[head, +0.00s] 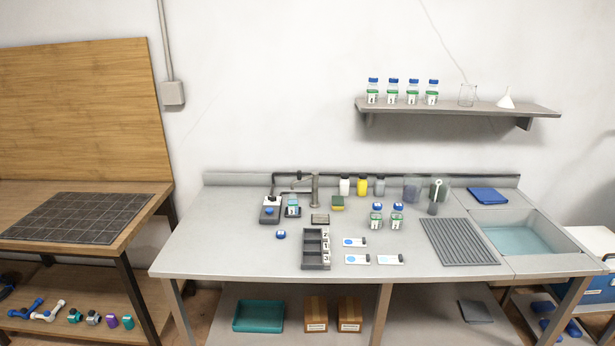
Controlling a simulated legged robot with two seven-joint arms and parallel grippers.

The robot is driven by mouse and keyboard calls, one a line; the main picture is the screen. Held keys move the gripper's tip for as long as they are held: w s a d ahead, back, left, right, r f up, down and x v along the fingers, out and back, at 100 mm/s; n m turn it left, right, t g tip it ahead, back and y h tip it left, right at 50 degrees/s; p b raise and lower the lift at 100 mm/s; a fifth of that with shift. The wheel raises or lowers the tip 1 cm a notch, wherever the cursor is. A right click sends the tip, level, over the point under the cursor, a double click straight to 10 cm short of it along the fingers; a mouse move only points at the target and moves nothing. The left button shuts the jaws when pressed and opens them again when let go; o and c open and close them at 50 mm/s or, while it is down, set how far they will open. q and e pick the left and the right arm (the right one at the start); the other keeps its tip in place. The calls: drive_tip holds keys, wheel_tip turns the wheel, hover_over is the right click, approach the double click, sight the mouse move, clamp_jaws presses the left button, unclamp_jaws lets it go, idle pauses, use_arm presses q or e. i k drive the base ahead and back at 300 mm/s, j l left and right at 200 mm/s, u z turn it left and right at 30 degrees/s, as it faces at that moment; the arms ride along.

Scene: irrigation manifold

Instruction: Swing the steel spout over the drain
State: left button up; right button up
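A steel tap with an upright post (315,190) stands near the back edge of the grey bench, left of its middle. Its thin spout (298,181) appears to point left from the post, toward a small blue-labelled jar (292,208). Neither of my grippers is in view.
A ribbed drainboard (460,242) adjoins the sink. The bench's left front is clear.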

sight(314, 176)
drive_tip(key=i+z, duration=0.25)
drive_tip(key=i, duration=0.25)
drive_tip(key=i+z, duration=0.25)
drive_tip(key=i, duration=0.25)
drive_tip(key=i+j+z, duration=0.2)
drive_tip(key=i, duration=0.3)
drive_tip(key=i+j+z, duration=0.25)
drive_tip(key=i, duration=0.25)
